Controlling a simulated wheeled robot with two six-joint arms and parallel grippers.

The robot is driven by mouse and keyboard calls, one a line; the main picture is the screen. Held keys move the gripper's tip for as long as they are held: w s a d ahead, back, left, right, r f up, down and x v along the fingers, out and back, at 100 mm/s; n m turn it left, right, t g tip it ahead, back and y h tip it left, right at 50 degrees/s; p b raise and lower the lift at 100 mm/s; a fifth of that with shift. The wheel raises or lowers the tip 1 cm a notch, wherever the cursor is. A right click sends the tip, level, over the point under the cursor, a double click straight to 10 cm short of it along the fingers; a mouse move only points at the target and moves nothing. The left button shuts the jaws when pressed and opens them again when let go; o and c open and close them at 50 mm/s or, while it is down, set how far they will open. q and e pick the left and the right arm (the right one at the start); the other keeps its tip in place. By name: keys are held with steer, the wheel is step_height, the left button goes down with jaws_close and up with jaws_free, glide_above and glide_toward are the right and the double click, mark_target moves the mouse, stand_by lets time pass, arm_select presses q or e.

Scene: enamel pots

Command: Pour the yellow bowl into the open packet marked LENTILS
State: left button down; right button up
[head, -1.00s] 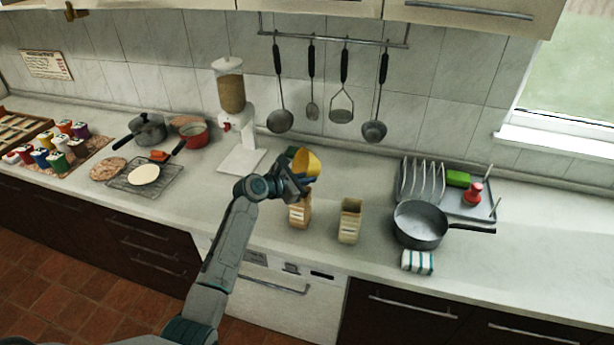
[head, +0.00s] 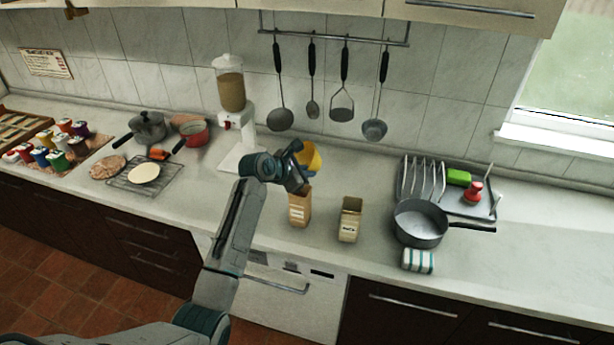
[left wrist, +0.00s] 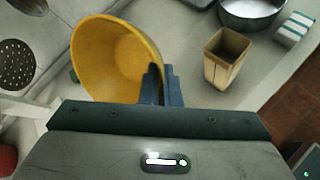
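My left gripper (head: 300,178) is shut on the rim of the yellow bowl (head: 312,156) and holds it in the air, tilted, just above and behind the left packet. In the left wrist view the bowl (left wrist: 112,60) hangs at the fingers (left wrist: 160,85); its visible inside looks plain yellow, with no contents to be seen. Two open tan packets stand upright on the counter: the left packet (head: 299,210) and the right packet (head: 348,222). Their labels are too small to read. The right packet (left wrist: 226,60) also shows in the left wrist view, apart from the bowl. My right gripper is not in view.
A grain dispenser (head: 230,95) stands behind and left of the bowl. A grey pan (head: 420,222), a striped cloth (head: 418,261) and a dish rack (head: 420,180) are to the right. Utensils hang on the wall behind. The counter between right packet and pan is narrow.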

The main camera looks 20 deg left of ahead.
arm_select(q)
steer(key=shift+r+g+y, duration=0.5)
steer(key=shift+r+y, duration=0.2)
steer(key=shift+r, duration=0.05)
step_height(320, 180, up, 3)
steer(key=shift+f+m+g+y, duration=0.2)
steer(key=shift+m+g+y, duration=0.4)
steer(key=shift+g+y, duration=0.45)
steer(key=shift+d+r+g+y, duration=0.15)
steer(key=shift+r+g+y, duration=0.1)
steer(key=shift+r+y, duration=0.4)
steer(key=shift+r+m+g+y, duration=0.45)
steer(key=shift+r+y, duration=0.2)
steer(key=shift+y, duration=0.25)
steer(key=shift+r+g+y, duration=0.35)
steer(key=shift+y, duration=0.25)
steer(key=shift+a, duration=0.25)
steer(key=shift+d, duration=0.1)
